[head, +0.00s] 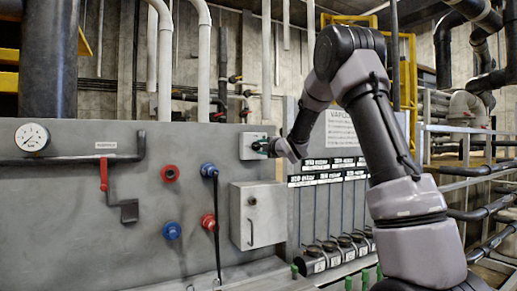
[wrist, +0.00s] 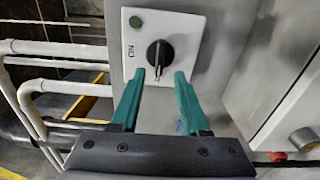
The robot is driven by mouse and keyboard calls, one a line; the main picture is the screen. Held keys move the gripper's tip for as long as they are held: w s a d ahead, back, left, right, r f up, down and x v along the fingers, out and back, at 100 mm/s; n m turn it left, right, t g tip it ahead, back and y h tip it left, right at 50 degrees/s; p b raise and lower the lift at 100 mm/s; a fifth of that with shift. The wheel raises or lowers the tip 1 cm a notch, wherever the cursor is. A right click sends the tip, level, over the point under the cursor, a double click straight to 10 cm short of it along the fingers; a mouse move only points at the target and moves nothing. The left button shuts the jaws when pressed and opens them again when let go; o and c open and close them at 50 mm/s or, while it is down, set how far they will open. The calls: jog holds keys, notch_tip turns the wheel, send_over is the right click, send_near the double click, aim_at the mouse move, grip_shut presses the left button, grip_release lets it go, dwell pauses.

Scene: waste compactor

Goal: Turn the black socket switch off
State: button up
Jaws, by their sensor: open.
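The black socket switch (wrist: 159,54) is a round black knob with a lighter pointer bar, on a pale switch plate (wrist: 190,32). A small mark is printed left of the knob, and a dark green round button (wrist: 135,22) sits at the plate's upper left. In the head view the plate (head: 247,140) is on the grey panel, with my gripper (head: 262,146) in front of its right part, hiding the knob. In the wrist view my gripper (wrist: 169,75) is open, its teal fingers below and on either side of the knob. Whether they touch the plate I cannot tell.
A grey box (head: 262,215) with a handle sticks out below the switch. Red and blue sockets (head: 208,169) and a black cable are to its left. A red valve lever (head: 103,175) and a gauge (head: 32,137) are farther left. Railings and pipes (head: 470,185) stand at the right.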

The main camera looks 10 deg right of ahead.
jog(key=v, duration=0.8)
jog(key=s+d+r+m+g+h, duration=0.1)
jog(key=s+d+m+g+h, duration=0.35)
jog(key=s+m, duration=0.9)
jog(key=s+f+m+g, duration=0.2)
jog(key=s+m, duration=0.2)
jog(key=s, duration=0.5)
jog(key=s+a+f+m+g, duration=0.1)
jog(key=s+f+m, duration=0.2)
jog(key=s, duration=0.6)
jog(key=s+f+m+g, duration=0.2)
jog(key=s+m, duration=0.3)
jog(key=s, duration=0.4)
jog(key=shift+s+a+f+g+y, duration=0.25)
jog(key=shift+f+g+y, duration=0.1)
jog(key=shift+f+y, duration=0.15)
jog(key=shift+w+m, duration=0.1)
jog(key=shift+m, duration=0.15)
